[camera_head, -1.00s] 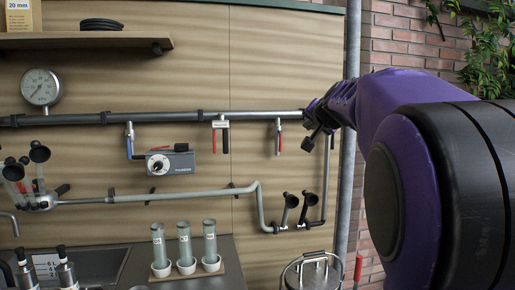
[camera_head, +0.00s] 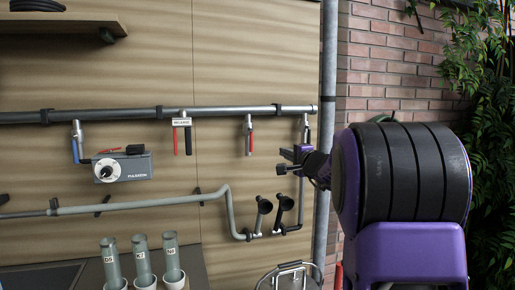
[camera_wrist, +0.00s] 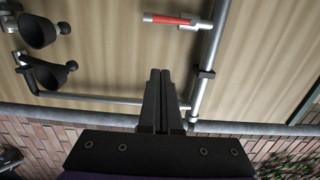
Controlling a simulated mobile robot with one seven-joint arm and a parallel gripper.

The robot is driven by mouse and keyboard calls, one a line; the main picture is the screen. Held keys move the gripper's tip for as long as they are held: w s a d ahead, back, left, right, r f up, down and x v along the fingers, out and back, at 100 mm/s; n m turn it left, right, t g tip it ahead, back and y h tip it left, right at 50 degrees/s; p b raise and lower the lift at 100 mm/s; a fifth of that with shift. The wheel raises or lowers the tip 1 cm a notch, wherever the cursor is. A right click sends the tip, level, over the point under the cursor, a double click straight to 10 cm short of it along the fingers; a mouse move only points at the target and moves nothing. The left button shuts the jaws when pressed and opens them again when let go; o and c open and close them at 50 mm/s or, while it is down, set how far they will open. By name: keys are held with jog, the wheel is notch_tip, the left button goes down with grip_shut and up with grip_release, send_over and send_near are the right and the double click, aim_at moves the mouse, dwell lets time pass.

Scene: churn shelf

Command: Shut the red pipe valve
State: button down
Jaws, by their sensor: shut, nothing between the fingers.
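A small valve with a red handle (camera_head: 250,143) hangs below the horizontal grey pipe (camera_head: 225,111) on the panel. Its handle points down, across the pipe's line. In the wrist view the red handle (camera_wrist: 172,19) is at the top, joined to the pipe (camera_wrist: 208,60). My gripper (camera_head: 285,160) is to the right of this valve and a little lower in the head view. In the wrist view my gripper (camera_wrist: 160,75) has its dark fingers together and empty, with a gap between the tips and the handle.
A labelled fitting with red and dark handles (camera_head: 182,138) hangs left of the valve. A grey box with a dial (camera_head: 125,168) is further left. Black cups (camera_head: 285,203) on a lower pipe sit below my gripper. A vertical post (camera_head: 327,90) and brick wall are at right.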

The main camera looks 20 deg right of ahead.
aim_at(251, 140)
jog(key=shift+w, duration=0.1)
dwell(0.3)
jog(key=w+a+p, duration=0.2)
jog(key=w+a, duration=0.2)
jog(key=w, duration=0.6)
jog(key=shift+w+a+p, duration=0.15)
jog(key=shift+w+p, duration=0.15)
jog(key=shift+p, duration=0.05)
dwell(0.3)
jog(key=shift+a+m, duration=0.1)
jog(key=shift+m, duration=0.3)
